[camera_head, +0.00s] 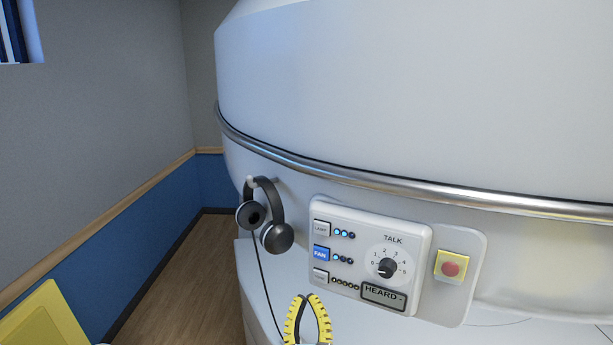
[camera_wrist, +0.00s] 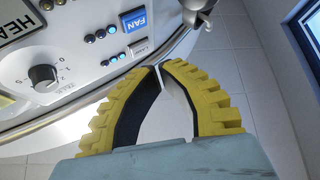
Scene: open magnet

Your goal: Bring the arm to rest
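My gripper (camera_head: 303,300) is at the bottom of the head view, below and left of the control panel (camera_head: 328,214). Its two yellow ribbed fingers curve together and their tips meet. In the wrist view my gripper (camera_wrist: 160,66) holds nothing between the fingers, and its tips look apart from the panel. The rest of my arm is out of the head view.
The panel has a blue FAN button (camera_head: 321,253), a TALK dial (camera_head: 386,268) and a HEARD display (camera_head: 383,296). A red button (camera_head: 451,268) is at right. Headphones (camera_head: 276,237) hang left of the panel, their cable trailing down.

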